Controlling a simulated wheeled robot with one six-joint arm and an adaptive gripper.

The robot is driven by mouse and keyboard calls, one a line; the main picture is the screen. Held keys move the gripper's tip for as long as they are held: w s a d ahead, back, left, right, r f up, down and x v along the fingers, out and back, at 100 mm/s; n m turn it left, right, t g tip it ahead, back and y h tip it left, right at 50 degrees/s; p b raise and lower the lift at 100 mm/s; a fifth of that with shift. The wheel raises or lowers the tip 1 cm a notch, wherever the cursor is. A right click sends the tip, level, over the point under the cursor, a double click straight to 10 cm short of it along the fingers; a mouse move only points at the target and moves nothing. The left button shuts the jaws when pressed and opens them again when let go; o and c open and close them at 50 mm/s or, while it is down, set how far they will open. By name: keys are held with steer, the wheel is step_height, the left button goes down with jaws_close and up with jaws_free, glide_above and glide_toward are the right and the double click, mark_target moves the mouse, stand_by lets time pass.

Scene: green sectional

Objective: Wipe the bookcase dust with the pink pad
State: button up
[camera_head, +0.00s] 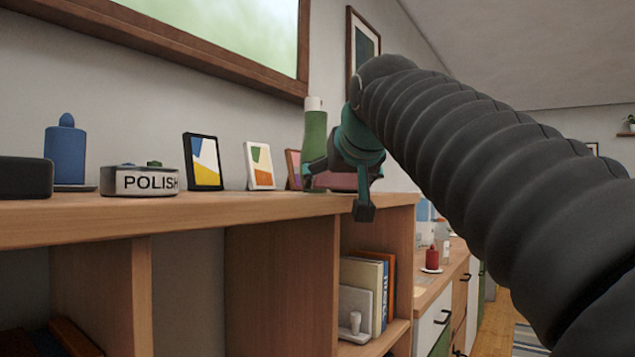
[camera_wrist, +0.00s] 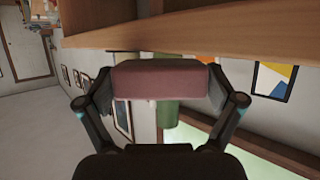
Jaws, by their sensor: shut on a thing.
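The pink pad (camera_head: 335,182) is at the right end of the bookcase top, partly hidden by my gripper (camera_head: 339,190). In the wrist view, the pad (camera_wrist: 160,80) spans between the two fingers of my gripper (camera_wrist: 160,86), which is shut on it. The wooden bookcase (camera_head: 240,208) runs along the wall; its top edge (camera_wrist: 230,32) shows close to the pad in the wrist view. I cannot tell whether the pad touches the top. No dust can be made out from this low angle.
A green bottle (camera_head: 316,130) stands close behind my gripper. Small picture frames (camera_head: 203,162), (camera_head: 259,165), a polish tin (camera_head: 140,181) and a blue bottle (camera_head: 65,150) stand to the left. A lower cabinet (camera_head: 440,290) lies beyond.

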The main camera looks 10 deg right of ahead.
steer(key=shift+s+d+f+b, duration=0.1)
steer(key=shift+s+d+b, duration=0.1)
steer(key=shift+s+d, duration=0.5)
steer(key=shift+s+d+b, duration=0.15)
steer(key=shift+s+d, duration=0.35)
steer(key=shift+s, duration=0.4)
steer(key=shift+w+a+f+p, duration=0.15)
steer(key=shift+w+a+p, duration=0.75)
steer(key=shift+w+a, duration=1.4)
steer(key=shift+w+a+f, duration=0.15)
steer(key=shift+w+a, duration=1.1)
steer(key=shift+a, duration=0.25)
steer(key=shift+r, duration=3.05)
